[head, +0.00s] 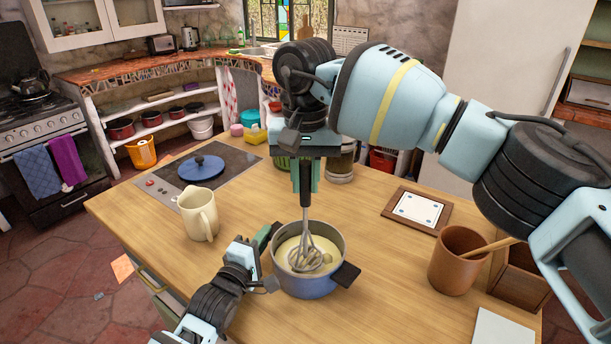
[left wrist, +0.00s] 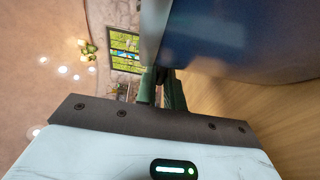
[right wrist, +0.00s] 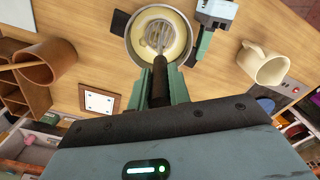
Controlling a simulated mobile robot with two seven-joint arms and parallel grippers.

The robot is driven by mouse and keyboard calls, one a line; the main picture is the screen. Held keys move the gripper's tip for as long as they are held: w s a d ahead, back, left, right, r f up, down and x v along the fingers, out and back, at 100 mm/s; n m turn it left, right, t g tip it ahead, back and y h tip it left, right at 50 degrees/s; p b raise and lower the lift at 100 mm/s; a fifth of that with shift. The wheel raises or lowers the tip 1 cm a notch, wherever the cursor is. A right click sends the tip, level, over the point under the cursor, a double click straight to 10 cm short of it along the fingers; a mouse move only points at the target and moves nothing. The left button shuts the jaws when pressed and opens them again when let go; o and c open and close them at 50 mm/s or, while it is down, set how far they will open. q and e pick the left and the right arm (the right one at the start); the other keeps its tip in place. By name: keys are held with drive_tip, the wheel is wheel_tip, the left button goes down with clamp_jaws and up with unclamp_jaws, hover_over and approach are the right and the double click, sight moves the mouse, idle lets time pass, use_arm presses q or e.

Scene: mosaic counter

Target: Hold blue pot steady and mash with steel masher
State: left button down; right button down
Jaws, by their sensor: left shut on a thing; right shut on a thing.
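The blue pot (head: 303,287) stands on the wooden counter with pale yellow food (head: 287,250) inside. It fills the upper right of the left wrist view (left wrist: 240,40). My left gripper (head: 264,240) is shut on the pot's left side, apparently at its handle, which the fingers hide. The other dark handle (head: 346,275) points front right. My right gripper (head: 305,180), above the pot, is shut on the dark handle of the steel masher (head: 306,254). The masher is about upright, its wire head inside the pot at the food; the right wrist view shows this from above (right wrist: 158,38).
A cream jug (head: 198,214) stands left of the pot. Behind it is a cooktop with a blue lid (head: 201,167). A framed tile (head: 417,209), a brown pot (head: 457,262) with a wooden utensil and a wooden box (head: 519,280) are at right. Counter around the pot is clear.

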sight(305, 203)
drive_tip(key=shift+f, duration=2.3)
drive_tip(key=shift+r, duration=2.35)
drive_tip(key=shift+w+d, duration=0.75)
drive_tip(key=shift+d, duration=0.15)
drive_tip(key=shift+f, duration=0.1)
